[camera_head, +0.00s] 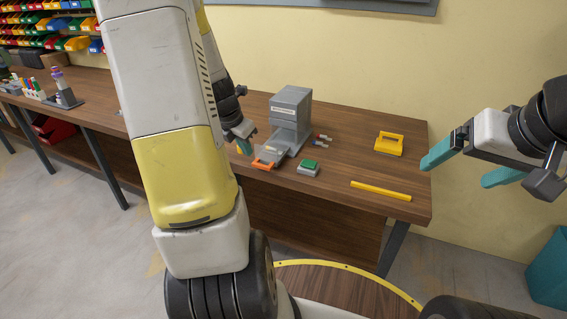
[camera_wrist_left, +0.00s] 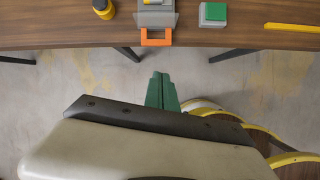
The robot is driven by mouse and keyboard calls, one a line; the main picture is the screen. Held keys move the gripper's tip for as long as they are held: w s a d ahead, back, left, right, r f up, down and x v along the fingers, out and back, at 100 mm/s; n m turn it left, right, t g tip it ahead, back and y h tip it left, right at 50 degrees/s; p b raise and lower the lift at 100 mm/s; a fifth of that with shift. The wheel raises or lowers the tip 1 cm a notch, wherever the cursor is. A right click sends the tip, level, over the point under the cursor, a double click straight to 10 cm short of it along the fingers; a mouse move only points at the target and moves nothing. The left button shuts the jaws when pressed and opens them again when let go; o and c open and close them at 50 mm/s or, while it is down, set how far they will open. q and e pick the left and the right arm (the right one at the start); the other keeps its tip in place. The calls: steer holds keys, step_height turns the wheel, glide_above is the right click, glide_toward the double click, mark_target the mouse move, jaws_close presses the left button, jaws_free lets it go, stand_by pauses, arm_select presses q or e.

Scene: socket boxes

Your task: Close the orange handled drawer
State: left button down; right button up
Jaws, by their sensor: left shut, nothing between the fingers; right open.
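A grey box unit (camera_head: 290,108) stands on the wooden table. Its grey drawer (camera_head: 276,149) is pulled out toward the front, with an orange handle (camera_head: 264,164) at its end. In the left wrist view the orange handle (camera_wrist_left: 157,42) sits at the table's front edge, upper middle. My left gripper (camera_head: 244,146) is partly hidden behind my arm in the head view. In the left wrist view its green fingers (camera_wrist_left: 162,92) are together and empty, apart from the handle and below it in the picture. My right gripper (camera_head: 455,172) is open and empty, right of the table.
A green button on a grey block (camera_head: 308,167) sits right of the drawer. A yellow bar (camera_head: 381,190) and a yellow handled piece (camera_head: 389,144) lie farther right. A yellow and black object (camera_wrist_left: 103,9) stands left of the drawer in the left wrist view.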

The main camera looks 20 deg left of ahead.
mark_target(256, 165)
arm_select(q)
steer(key=shift+w+a+f+n, duration=0.1)
steer(key=shift+w+f+n, duration=0.35)
steer(key=shift+w+f, duration=1.1)
steer(key=shift+w+a+f+n, duration=0.1)
steer(key=shift+w+f+n, duration=0.5)
steer(key=shift+f, duration=1.8)
steer(key=shift+w+f+n, duration=0.25)
steer(key=shift+w+f, duration=1.05)
steer(key=shift+f, duration=0.65)
